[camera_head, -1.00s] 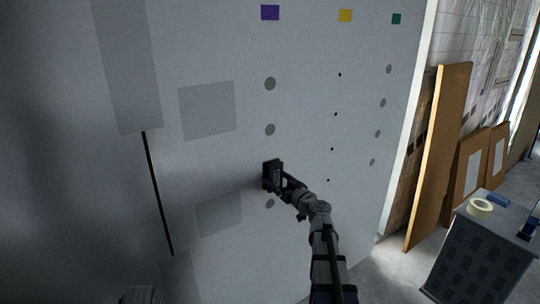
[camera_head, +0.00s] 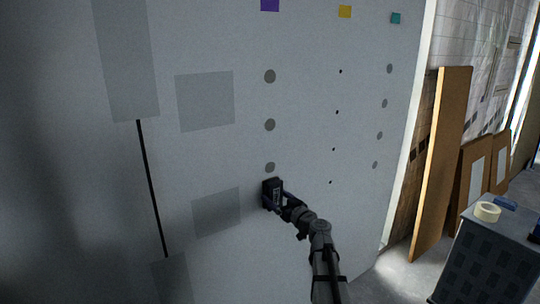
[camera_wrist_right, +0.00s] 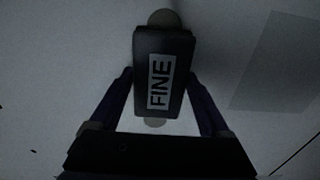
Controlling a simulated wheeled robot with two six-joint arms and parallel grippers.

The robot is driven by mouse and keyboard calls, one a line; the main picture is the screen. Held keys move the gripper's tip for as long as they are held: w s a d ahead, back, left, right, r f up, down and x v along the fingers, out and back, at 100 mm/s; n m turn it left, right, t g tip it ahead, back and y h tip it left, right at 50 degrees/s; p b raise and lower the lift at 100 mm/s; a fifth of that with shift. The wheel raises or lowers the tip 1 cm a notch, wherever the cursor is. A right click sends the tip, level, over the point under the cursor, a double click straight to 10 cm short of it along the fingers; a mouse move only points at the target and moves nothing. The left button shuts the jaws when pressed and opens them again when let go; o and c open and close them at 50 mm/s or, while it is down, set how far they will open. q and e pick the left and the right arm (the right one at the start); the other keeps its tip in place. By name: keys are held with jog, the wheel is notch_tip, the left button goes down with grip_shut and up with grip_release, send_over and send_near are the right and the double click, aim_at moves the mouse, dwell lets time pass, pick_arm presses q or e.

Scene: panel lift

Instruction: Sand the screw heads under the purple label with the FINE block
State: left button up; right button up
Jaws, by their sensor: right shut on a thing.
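The purple label (camera_head: 270,5) is at the top of the white panel (camera_head: 300,130). Below it runs a column of grey round spots, the upper (camera_head: 269,76), middle (camera_head: 269,124) and lower (camera_head: 269,167) ones in plain sight. My right gripper (camera_head: 273,194) is shut on the dark FINE block (camera_wrist_right: 163,75), its label readable in the wrist view. The block is at the panel just below the lower spot; whether it touches is unclear. In the wrist view, round spots show past both block ends, partly hidden. My left gripper is not in view.
A yellow label (camera_head: 345,11) heads a column of small dark dots; a teal label (camera_head: 395,18) heads another column of grey spots. Wooden boards (camera_head: 441,165) lean at right. A grey cabinet (camera_head: 487,260) carries a tape roll (camera_head: 487,211) and a blue item.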

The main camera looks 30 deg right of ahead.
notch_tip(320, 180, down, 3)
jog(key=shift+r+b, duration=0.1)
jog(key=shift+b, duration=0.8)
jog(key=shift+r, duration=0.1)
jog(key=shift+s, duration=0.1)
jog(key=s, duration=0.7)
jog(key=shift+d, duration=0.25)
jog(key=shift+r, duration=0.1)
